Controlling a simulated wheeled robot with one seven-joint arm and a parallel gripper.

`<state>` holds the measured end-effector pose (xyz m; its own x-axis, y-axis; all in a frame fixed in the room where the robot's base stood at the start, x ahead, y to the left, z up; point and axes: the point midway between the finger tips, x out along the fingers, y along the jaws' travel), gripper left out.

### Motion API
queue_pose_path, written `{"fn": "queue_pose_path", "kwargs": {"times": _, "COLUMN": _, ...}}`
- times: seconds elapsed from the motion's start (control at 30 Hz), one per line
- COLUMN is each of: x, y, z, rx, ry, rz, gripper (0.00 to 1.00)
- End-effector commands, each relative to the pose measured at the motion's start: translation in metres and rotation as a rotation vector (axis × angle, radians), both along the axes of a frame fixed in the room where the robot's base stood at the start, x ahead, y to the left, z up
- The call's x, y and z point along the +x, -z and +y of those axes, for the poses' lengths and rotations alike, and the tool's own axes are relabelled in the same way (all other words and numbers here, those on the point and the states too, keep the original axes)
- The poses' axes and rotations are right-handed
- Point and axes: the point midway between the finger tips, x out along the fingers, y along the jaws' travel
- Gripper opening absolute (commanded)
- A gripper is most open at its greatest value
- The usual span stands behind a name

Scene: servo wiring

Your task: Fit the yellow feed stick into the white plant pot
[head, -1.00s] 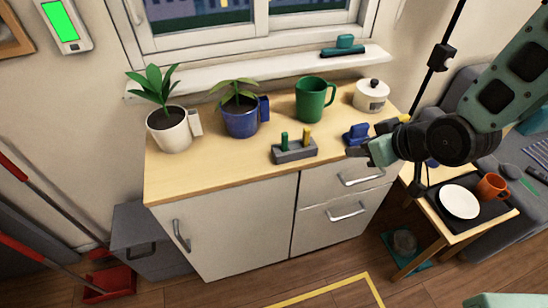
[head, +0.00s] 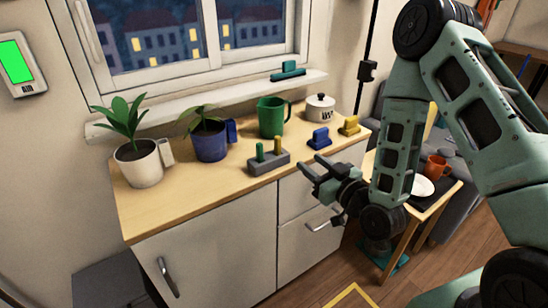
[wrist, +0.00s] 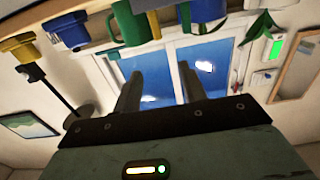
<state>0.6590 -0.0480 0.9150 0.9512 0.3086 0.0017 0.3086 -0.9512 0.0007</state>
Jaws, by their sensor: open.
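The yellow feed stick (head: 277,146) stands upright in a grey holder (head: 270,167) on the cabinet top, to the right of a green stick (head: 260,152). The white plant pot (head: 139,168) stands at the left end with a leafy plant in it and a white sleeve (head: 166,152) on its right side. My gripper (head: 309,178) is open and empty, in front and to the right of the holder. In the wrist view its two fingers (wrist: 160,90) are spread, with nothing between them but the window behind.
A blue plant pot (head: 210,145) with a blue sleeve stands between the white pot and the holder. A green mug (head: 271,117) and a lidded white pot (head: 320,107) stand behind. A blue block (head: 319,139) and a yellow block (head: 349,126) lie to the right. The front counter strip is clear.

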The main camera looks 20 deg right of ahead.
Motion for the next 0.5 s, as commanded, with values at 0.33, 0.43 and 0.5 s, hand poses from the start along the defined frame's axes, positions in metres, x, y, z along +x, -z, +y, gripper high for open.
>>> {"fn": "queue_pose_path", "kwargs": {"times": 0.33, "x": 0.047, "y": -0.003, "z": 0.016, "rx": 0.001, "ry": 0.0, "rz": -0.002, "gripper": 0.42}}
{"fn": "queue_pose_path", "kwargs": {"times": 0.43, "x": 0.067, "y": -0.003, "z": 0.023, "rx": 0.002, "ry": -0.001, "rz": -0.002, "gripper": 0.42}}
{"fn": "queue_pose_path", "kwargs": {"times": 0.5, "x": 0.079, "y": -0.002, "z": 0.026, "rx": 0.001, "ry": 0.0, "rz": -0.001, "gripper": 0.42}}
